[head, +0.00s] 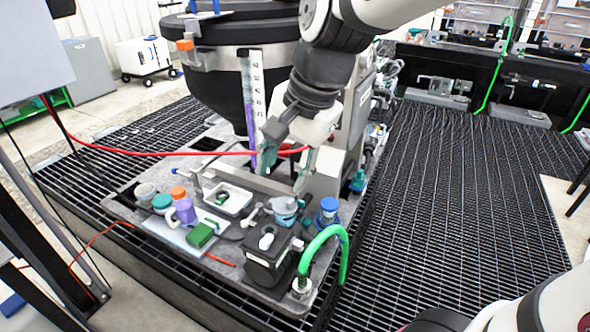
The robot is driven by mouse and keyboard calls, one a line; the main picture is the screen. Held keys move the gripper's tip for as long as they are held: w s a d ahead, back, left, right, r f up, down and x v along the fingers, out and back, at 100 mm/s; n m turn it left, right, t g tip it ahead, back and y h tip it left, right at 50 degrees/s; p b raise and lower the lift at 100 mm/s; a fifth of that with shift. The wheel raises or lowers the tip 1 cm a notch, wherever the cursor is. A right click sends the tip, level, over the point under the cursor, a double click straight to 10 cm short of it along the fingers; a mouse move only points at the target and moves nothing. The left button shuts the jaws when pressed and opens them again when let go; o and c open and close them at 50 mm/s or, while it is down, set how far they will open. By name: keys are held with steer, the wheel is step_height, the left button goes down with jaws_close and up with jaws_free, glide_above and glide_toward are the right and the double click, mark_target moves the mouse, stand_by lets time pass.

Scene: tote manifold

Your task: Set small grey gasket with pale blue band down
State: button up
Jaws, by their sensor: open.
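My gripper (281,178) hangs over the back of the grey work plate, fingers pointing down and spread apart. I see nothing clearly held between them. A small grey and pale blue round piece (285,207) sits on the plate just below and in front of the gripper, apart from the fingers. It may be the grey gasket with the pale blue band, but it is too small to be sure. A blue-capped piece (328,210) stands to its right. A white tray (232,200) lies to its left.
A black block (268,255) and a green hose loop (325,240) stand at the front of the work plate (190,262). Purple, orange and teal bottles (184,210) and a green block (201,234) crowd the left. A red hose (180,153) crosses behind. A large black vessel (225,75) stands at the back.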

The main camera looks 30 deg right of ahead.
steer(key=s+d+r+n+t+h, duration=0.1)
steer(key=s+r+n+t+h, duration=0.1)
steer(key=s+n, duration=0.9)
steer(key=shift+r+n, duration=0.3)
stand_by(0.6)
